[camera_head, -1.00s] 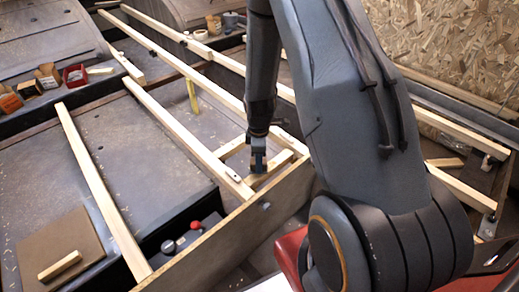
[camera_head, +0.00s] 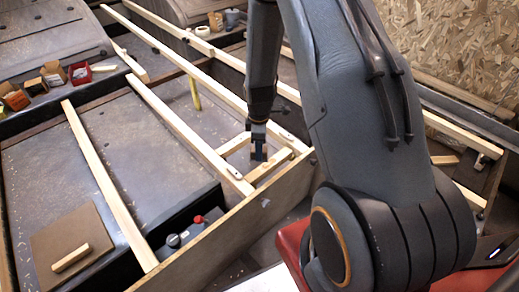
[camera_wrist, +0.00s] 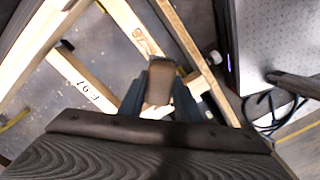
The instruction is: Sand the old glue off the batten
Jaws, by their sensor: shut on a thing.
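My gripper (camera_head: 258,152) points down at the near end of the wooden frame, beside the short pale batten (camera_head: 272,166) that spans between two long rails. In the wrist view my gripper (camera_wrist: 160,98) is shut on a small brown block (camera_wrist: 161,78), which looks like a sanding block. A pale batten (camera_wrist: 132,26) with dark reddish marks runs toward the block, which hides part of it. Another pale piece (camera_wrist: 88,80) carries dark lettering. I cannot tell whether the block touches the batten, and no glue can be made out clearly.
Long pale rails (camera_head: 180,125) cross the wheel arches. A dark box with a red knob (camera_head: 198,219) stands near the front board (camera_head: 215,245). A loose wood block (camera_head: 71,257) lies on a brown board (camera_head: 52,236) at left. Small boxes and a red bin (camera_head: 80,73) stand at upper left.

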